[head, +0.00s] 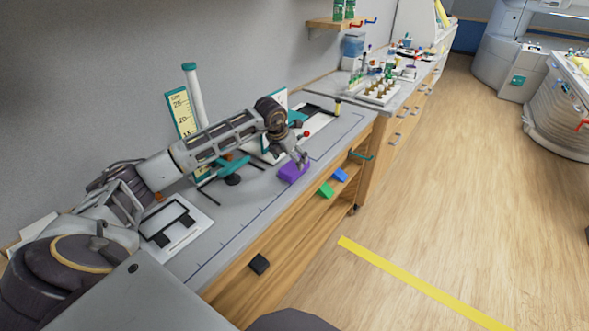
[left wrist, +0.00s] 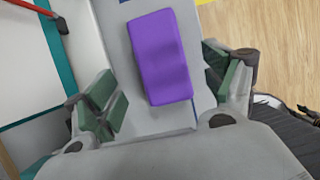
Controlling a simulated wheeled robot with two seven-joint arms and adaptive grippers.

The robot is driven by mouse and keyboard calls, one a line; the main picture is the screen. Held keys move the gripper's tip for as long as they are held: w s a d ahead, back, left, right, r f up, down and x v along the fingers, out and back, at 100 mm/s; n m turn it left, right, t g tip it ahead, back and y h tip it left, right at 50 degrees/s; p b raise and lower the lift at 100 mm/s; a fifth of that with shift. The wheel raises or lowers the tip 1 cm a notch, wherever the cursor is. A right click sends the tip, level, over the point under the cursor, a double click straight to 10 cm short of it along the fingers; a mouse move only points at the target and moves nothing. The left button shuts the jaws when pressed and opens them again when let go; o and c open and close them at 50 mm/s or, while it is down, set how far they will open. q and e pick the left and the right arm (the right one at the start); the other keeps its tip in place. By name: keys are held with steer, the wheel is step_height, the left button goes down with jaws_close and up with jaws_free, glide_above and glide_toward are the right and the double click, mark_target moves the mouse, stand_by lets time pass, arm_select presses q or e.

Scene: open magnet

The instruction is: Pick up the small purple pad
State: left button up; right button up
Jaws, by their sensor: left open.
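The small purple pad (head: 293,172) lies on the grey bench top, close to its front edge. In the left wrist view the purple pad (left wrist: 160,57) lies between and just ahead of my left gripper's fingers, with a gap on each side. My left gripper (head: 301,160) is open and empty, just above the pad in the head view. Its green-padded fingers (left wrist: 165,90) show on both sides in the left wrist view. My right gripper is not in view.
A green pad (head: 326,190) and a blue pad (head: 340,175) are at the bench's front side. A teal-based stand (head: 233,168) is left of the pad. A black-and-white frame (head: 177,226) lies nearer. A rack of vials (head: 376,92) stands farther back.

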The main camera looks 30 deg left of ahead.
mark_target(294, 165)
arm_select(q)
steer(key=shift+w+f, duration=0.1)
steer(key=shift+f, duration=0.15)
steer(key=shift+w+d+f, duration=0.1)
steer(key=shift+w+f, duration=0.15)
steer(key=shift+f, duration=0.25)
steer(key=p+x, duration=0.1)
steer(key=x, duration=0.1)
steer(key=shift+w+f, duration=0.2)
steer(key=shift+f, duration=0.1)
steer(key=shift+w+f, duration=0.2)
steer(key=shift+f, duration=0.15)
steer(key=shift+w+f, duration=0.1)
steer(key=shift+f, duration=0.15)
steer(key=c, duration=1.1)
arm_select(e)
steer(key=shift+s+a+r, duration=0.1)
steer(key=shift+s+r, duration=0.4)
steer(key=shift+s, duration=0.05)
